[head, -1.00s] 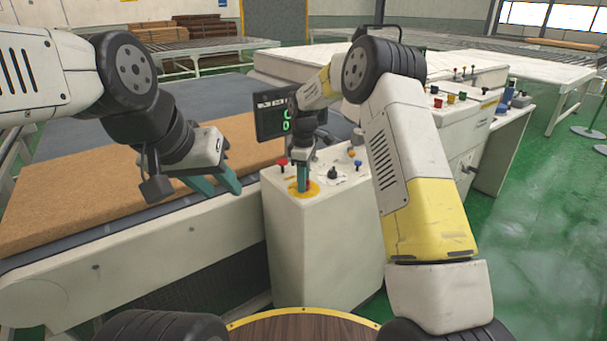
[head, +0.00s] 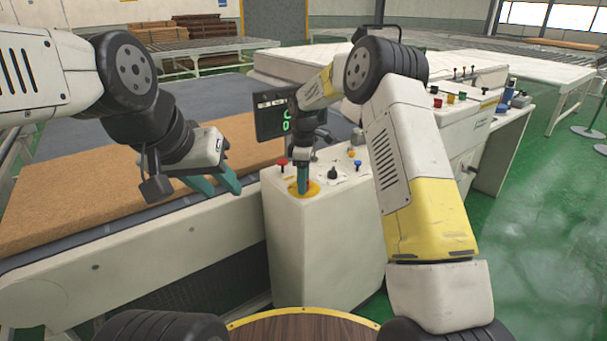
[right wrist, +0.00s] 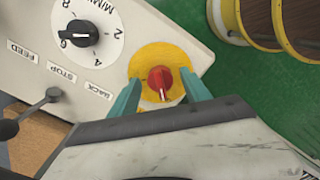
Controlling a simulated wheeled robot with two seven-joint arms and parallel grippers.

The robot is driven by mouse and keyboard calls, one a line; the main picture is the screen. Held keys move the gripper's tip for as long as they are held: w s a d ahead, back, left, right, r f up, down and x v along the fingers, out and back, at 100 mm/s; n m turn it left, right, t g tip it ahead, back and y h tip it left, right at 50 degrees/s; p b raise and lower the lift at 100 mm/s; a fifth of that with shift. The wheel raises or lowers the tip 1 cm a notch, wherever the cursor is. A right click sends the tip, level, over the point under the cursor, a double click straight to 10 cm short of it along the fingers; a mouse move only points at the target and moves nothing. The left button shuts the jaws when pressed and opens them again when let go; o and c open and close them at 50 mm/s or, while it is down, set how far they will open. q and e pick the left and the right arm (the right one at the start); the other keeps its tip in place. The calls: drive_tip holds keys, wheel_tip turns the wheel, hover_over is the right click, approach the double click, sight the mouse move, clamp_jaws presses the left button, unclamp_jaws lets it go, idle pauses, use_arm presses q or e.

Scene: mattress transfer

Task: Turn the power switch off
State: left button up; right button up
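The power switch, a red rotary knob (right wrist: 160,80) with a white line, sits on a yellow disc (right wrist: 142,62) on the white control console (head: 320,240). The disc also shows in the head view (head: 315,189), where the knob is hidden behind my fingers. My right gripper (head: 303,190) points down at it. In the right wrist view its teal fingers stand apart, one on each side of the knob, with gaps visible.
A black dial (right wrist: 80,33) and a small lever (right wrist: 50,96) are near the knob. A red button (head: 282,163) and a display (head: 272,115) are at the console's left. Another console with coloured buttons (head: 450,98) stands at the right.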

wheel_tip(320, 180, up, 7)
drive_tip(key=shift+f, duration=0.1)
drive_tip(key=shift+r, duration=0.5)
drive_tip(key=shift+r, duration=0.2)
drive_tip(key=s+d+r+m+t+y, duration=0.1)
drive_tip(key=s+d+r+m+t, duration=0.1)
drive_tip(key=s+d+r+m, duration=0.45)
drive_tip(key=s+d+r+m+t, duration=0.1)
drive_tip(key=s+d+r, duration=0.2)
drive_tip(key=s+r, duration=0.6)
drive_tip(key=s+d+f+m+t, duration=0.1)
drive_tip(key=s+m, duration=0.3)
drive_tip(key=s, duration=0.6)
drive_tip(key=s+d+f+m+t+y, duration=0.1)
drive_tip(key=s+d+m+t, duration=0.1)
drive_tip(key=s, duration=0.8)
drive_tip(key=shift+s+d+m, duration=0.2)
drive_tip(key=shift+d+m, duration=0.65)
drive_tip(key=shift+m, duration=0.3)
